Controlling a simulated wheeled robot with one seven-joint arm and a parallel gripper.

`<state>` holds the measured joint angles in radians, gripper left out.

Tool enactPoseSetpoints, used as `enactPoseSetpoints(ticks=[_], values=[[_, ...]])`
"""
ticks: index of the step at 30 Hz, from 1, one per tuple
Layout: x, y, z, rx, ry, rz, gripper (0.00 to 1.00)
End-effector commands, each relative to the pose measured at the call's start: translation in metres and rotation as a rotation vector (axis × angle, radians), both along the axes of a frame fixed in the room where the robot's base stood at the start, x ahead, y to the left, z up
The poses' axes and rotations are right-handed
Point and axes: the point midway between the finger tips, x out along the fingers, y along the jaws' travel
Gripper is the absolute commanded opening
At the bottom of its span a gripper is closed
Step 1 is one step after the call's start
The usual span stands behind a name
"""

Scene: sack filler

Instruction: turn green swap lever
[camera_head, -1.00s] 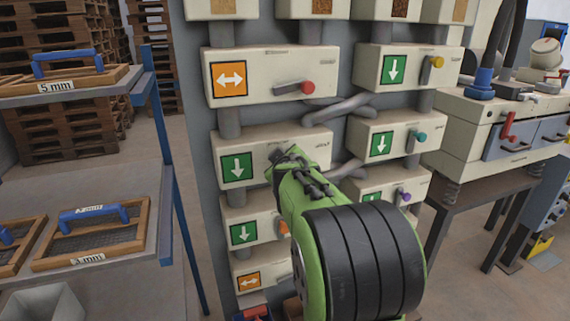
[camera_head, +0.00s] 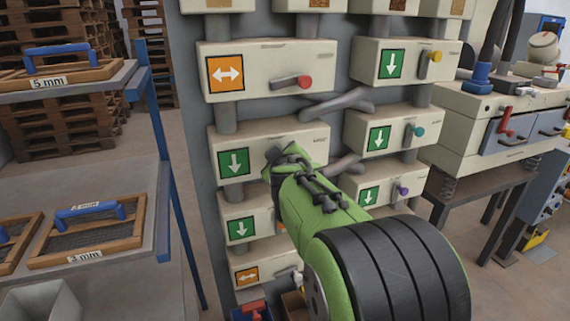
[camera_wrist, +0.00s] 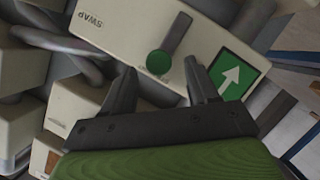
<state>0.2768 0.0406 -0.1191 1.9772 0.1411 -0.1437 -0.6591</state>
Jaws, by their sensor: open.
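The green swap lever shows in the wrist view as a round green knob (camera_wrist: 158,62) on a dark grey arm, on a cream box (camera_wrist: 120,35) lettered "SWAP" with a green arrow sign (camera_wrist: 236,72). My gripper (camera_wrist: 160,80) is open, one finger on each side of the knob in the picture. I cannot tell whether the fingers touch it. In the head view the swap box (camera_head: 310,137) is the middle one of the left column, and my green arm covers the lever. My gripper (camera_head: 280,155) is in front of this box.
Other boxes carry a red lever (camera_head: 304,82), a yellow lever (camera_head: 435,57), a teal lever (camera_head: 419,130) and a purple lever (camera_head: 403,190). Grey pipes (camera_head: 340,103) run between the columns. A shelf with sieves (camera_head: 90,235) stands at the left.

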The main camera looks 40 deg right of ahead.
Motion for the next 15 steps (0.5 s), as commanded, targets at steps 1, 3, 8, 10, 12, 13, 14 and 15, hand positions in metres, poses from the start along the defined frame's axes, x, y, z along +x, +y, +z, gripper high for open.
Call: enactPoseSetpoints(ticks=[1,3,8,10,12,13,14,15], values=[[-0.013,0.009,0.007,0.000,-0.005,0.004,0.59],[-0.029,0.019,0.014,-0.001,-0.006,0.003,0.59],[-0.065,0.040,0.027,-0.002,-0.006,0.004,0.59],[-0.078,0.048,0.031,-0.003,-0.006,0.003,0.59],[-0.086,0.053,0.034,-0.002,-0.005,0.005,0.59],[-0.089,0.055,0.034,-0.002,-0.004,0.004,0.59],[-0.092,0.056,0.035,-0.003,-0.004,0.003,0.59],[-0.094,0.057,0.035,-0.002,-0.003,0.002,0.59]])
